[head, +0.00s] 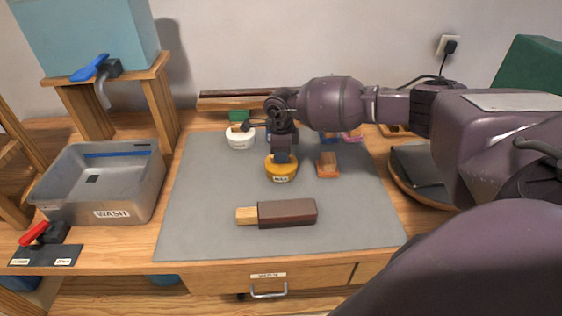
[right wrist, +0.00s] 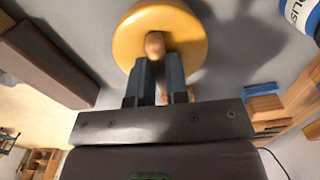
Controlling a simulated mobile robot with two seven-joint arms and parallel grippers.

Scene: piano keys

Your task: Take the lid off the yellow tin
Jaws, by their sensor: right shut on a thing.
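The yellow tin (head: 281,174) stands on the grey mat (head: 205,215), with a small label on its front. My right gripper (head: 282,158) comes down over it from above. The fingers of my right gripper (right wrist: 156,62) are shut on this knob. The lid hides the tin's body in the wrist view, and I cannot tell whether there is a gap under the lid. My left gripper is not in view.
A dark brown block with a light wooden end (head: 287,213) lies in front of the tin. A small orange-brown wooden piece (head: 328,166) is close to its right. A white tin (head: 240,138) stands behind left. A grey WASH tub (head: 107,196) is at the left.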

